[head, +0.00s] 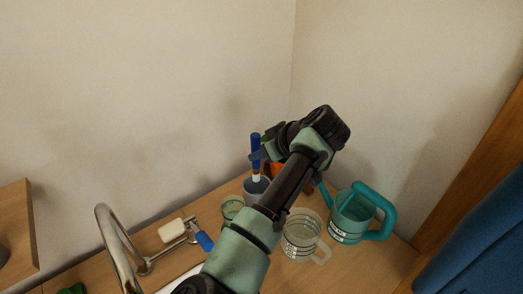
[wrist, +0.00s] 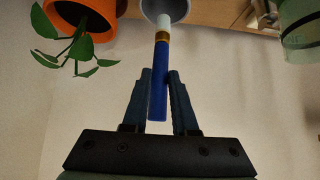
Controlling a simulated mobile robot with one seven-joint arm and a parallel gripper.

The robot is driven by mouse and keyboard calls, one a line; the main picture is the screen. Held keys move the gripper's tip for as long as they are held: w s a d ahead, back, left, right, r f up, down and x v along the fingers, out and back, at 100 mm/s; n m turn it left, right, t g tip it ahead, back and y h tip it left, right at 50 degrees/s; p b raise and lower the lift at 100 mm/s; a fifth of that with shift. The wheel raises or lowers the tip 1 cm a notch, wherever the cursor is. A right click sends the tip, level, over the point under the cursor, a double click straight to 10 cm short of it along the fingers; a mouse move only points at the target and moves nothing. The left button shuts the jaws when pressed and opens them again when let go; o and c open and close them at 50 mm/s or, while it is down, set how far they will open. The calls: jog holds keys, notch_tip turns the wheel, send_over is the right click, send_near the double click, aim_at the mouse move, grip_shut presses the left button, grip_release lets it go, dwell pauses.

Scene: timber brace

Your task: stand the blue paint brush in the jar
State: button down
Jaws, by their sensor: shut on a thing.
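The blue paint brush (head: 255,141) is upright in the head view, with its blue handle up and pale end down. The wrist view shows the brush (wrist: 159,75) between my fingers, with a gold band and a white end. My gripper (head: 258,155) is shut on the blue handle; it also shows in the wrist view (wrist: 160,78). The grey jar (head: 252,189) stands directly below the brush; its mouth shows at the top of the wrist view (wrist: 176,9). The white end overlaps the jar's mouth. I cannot tell how deep it reaches.
A greenish glass (head: 231,208) and a clear measuring jug (head: 302,236) stand nearby. A teal watering can (head: 350,215) is to the right. An orange plant pot (wrist: 86,12) is close to the jar. A tap (head: 115,245) and a blue-handled tool (head: 204,241) are left.

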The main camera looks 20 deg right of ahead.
aim_at(259, 173)
jog(key=shift+f+b, duration=1.75)
jog(key=shift+f, duration=1.55)
jog(key=c, duration=0.6)
grip_release()
jog(key=v, duration=1.3)
jog(key=shift+p, duration=0.4)
jog(key=shift+w+r, duration=0.1)
